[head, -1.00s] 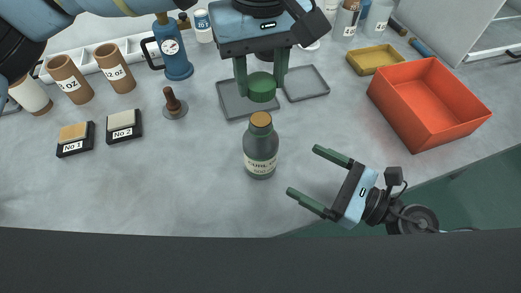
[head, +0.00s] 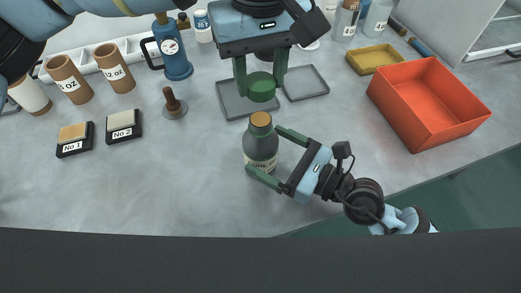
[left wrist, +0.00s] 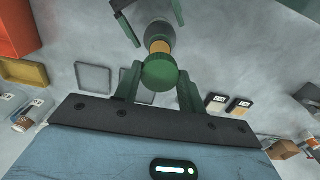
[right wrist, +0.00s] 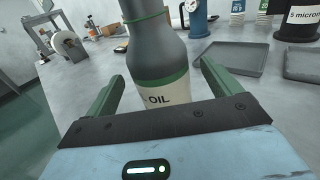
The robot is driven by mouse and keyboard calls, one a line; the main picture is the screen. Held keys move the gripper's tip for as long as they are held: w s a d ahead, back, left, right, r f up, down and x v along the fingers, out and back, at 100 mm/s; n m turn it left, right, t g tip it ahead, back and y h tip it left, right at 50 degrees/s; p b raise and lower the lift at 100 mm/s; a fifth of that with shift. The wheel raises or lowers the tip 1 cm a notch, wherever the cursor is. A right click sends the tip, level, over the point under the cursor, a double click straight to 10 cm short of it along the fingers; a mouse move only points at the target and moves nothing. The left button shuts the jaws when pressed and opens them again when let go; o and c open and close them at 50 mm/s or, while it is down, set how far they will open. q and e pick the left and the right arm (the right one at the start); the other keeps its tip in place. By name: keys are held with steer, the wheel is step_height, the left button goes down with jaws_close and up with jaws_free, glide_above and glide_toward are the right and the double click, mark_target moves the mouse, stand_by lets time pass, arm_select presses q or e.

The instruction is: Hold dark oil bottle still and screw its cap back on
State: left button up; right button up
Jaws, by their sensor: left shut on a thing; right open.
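The dark oil bottle (head: 260,146) stands upright on the bench, its tan top showing in the head view. Its label reading "OIL" (right wrist: 160,101) faces the right wrist view. My left gripper (head: 261,82) is shut on the green cap (head: 262,88), held behind and apart from the bottle; the cap also shows in the left wrist view (left wrist: 160,72). My right gripper (head: 264,151) is open, with its fingers on either side of the bottle body. I cannot tell whether either finger touches the bottle.
Two shallow grey trays (head: 233,103) lie behind the bottle. A red bin (head: 425,105) and a yellow tray (head: 374,60) are at the right. A wooden-handled stamp (head: 173,103) and two labelled blocks (head: 124,124) sit at the left.

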mark_target(261, 119)
steer(key=shift+x, duration=1.3)
steer(key=c, duration=1.5)
arm_select(q)
steer(key=shift+f, duration=2.5)
steer(key=shift+f, duration=0.1)
steer(key=shift+f, duration=0.8)
steer(key=shift+f, duration=0.6)
